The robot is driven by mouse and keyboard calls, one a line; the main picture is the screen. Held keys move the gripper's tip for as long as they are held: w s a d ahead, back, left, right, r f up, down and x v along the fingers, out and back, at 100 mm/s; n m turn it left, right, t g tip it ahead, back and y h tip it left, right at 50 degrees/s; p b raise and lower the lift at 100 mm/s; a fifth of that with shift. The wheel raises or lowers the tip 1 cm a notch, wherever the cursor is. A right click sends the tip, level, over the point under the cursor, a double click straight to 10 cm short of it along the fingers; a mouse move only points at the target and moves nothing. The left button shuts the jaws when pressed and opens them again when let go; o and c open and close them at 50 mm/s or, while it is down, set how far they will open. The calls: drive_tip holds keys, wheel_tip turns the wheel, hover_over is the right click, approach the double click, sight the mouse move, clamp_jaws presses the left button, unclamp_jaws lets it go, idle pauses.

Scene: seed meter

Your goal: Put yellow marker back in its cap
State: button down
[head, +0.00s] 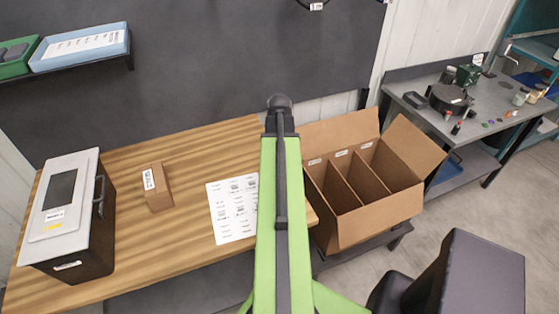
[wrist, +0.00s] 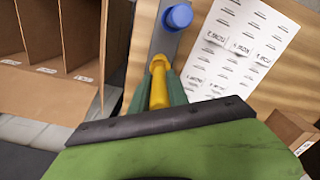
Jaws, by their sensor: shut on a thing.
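In the wrist view my gripper (wrist: 159,88) is shut on the yellow marker (wrist: 158,95), with one grey-green finger on each side of it. The marker's far end meets a wider yellow piece (wrist: 158,61), which looks like its cap. I cannot tell whether the marker sits inside it or only lines up in front of it. The yellow piece is over a narrow grey strip (wrist: 168,45) at the table's edge. A blue cap or marker (wrist: 179,17) stands farther along this strip. In the head view my arm hides the gripper, marker and strip.
A printed white sheet (head: 233,209) lies on the wooden table (head: 130,255), beside the strip. A small cardboard box (head: 158,188) and a black case (head: 88,225) are farther left. An open divided carton (head: 365,225) stands at the table's right end.

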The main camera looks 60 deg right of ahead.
drive_tip(key=shift+f, duration=0.35)
drive_tip(key=shift+f+b, duration=0.1)
drive_tip(key=shift+b, duration=0.2)
drive_tip(key=shift+f+b, duration=0.4)
drive_tip(key=shift+f, duration=0.1)
drive_tip(key=shift+f+b, duration=0.4)
drive_tip(key=shift+b, duration=0.1)
drive_tip(key=shift+f+b, duration=0.7)
idle(1.0)
drive_tip(key=c, duration=1.2)
unclamp_jaws()
